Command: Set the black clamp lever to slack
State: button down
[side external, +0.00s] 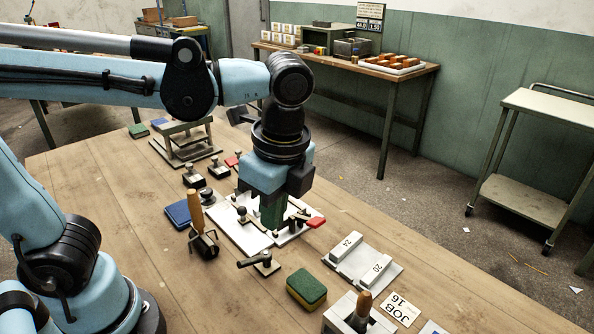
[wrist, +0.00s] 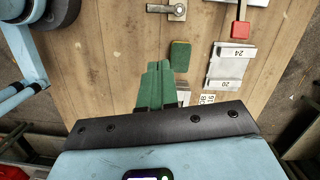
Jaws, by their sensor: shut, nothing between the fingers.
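A lever with a dark handle (side external: 252,261) on a small metal block lies on the table in front of the white feeder plate (side external: 222,222). It seems to be the black clamp lever, though another black-knobbed part (side external: 242,212) stands on the plate. The lever on its block also shows at the top of the wrist view (wrist: 166,9). My gripper (side external: 271,228) has green fingers and is shut and empty, over the feeder, behind and right of the lever. In the wrist view its fingers (wrist: 155,84) are together.
A red-tipped lever (side external: 315,222) sits right of my gripper. A green-and-yellow sponge (side external: 306,289), a grey tray with numbered blocks (side external: 387,281) and a wooden-handled roller (side external: 197,212) lie nearby. Bare wood shows at the table's left front.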

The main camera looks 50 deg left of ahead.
send_near(254, 263)
jog(key=d+f, duration=0.3)
jog(key=shift+s+a+f, duration=0.2)
jog(key=shift+a+f, duration=0.3)
jog(key=shift+a, duration=0.05)
jog(key=shift+s+a+f, duration=0.15)
jog(key=shift+a+f, duration=0.4)
jog(key=shift+a, duration=0.05)
jog(key=shift+s+a+f, duration=0.1)
jog(key=shift+a+f, duration=0.2)
jog(key=shift+a, duration=0.2)
